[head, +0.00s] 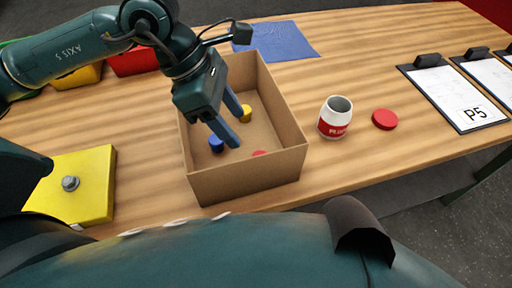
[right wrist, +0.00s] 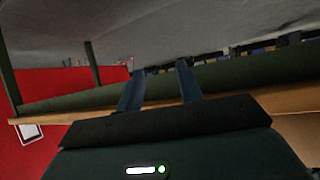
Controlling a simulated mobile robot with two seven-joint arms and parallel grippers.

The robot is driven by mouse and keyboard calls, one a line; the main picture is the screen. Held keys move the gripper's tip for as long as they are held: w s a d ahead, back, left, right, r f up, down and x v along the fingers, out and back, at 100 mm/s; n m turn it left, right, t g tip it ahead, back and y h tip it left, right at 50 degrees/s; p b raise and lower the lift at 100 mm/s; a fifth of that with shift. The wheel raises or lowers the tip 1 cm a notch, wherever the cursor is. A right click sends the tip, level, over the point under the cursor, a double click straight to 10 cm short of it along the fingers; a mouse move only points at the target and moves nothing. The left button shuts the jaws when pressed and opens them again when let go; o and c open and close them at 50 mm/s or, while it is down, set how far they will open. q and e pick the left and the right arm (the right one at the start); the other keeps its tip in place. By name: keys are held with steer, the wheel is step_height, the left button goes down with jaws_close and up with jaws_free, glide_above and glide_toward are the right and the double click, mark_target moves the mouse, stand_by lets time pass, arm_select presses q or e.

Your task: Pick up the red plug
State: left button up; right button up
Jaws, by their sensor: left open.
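The red plug (head: 259,154) lies on the floor of the open cardboard box (head: 246,187), near its front wall. Only a small part of the red plug shows above that wall. A blue plug (head: 216,145) and a yellow plug (head: 245,113) are also in the box. My left gripper (head: 231,129) is open, with its fingers reaching down into the box between the blue and yellow plugs, up and left of the red plug. Nothing shows between its fingers. My right gripper (right wrist: 160,84) shows in the right wrist view with its fingers apart and empty, away from the box.
A white jar (head: 335,118) with a red label stands right of the box, beside a red lid (head: 385,119). Clipboards (head: 444,95) lie further right. A blue mat (head: 276,41) lies behind the box.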

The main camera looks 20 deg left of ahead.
arm_select(q)
steer(key=shift+y, duration=0.5)
steer(key=x, duration=0.4)
steer(key=w+a+x, duration=0.1)
steer(key=x, duration=0.2)
steer(key=shift+a+f+p, duration=0.1)
steer(key=shift+f+p, duration=0.1)
steer(key=shift+p, duration=0.15)
steer(key=shift+w+p+x, duration=0.2)
steer(key=shift+p+x, duration=0.45)
steer(key=shift+x, duration=2.4)
steer(key=shift+c, duration=0.3)
steer(key=c, duration=1)
steer(key=shift+r, duration=0.1)
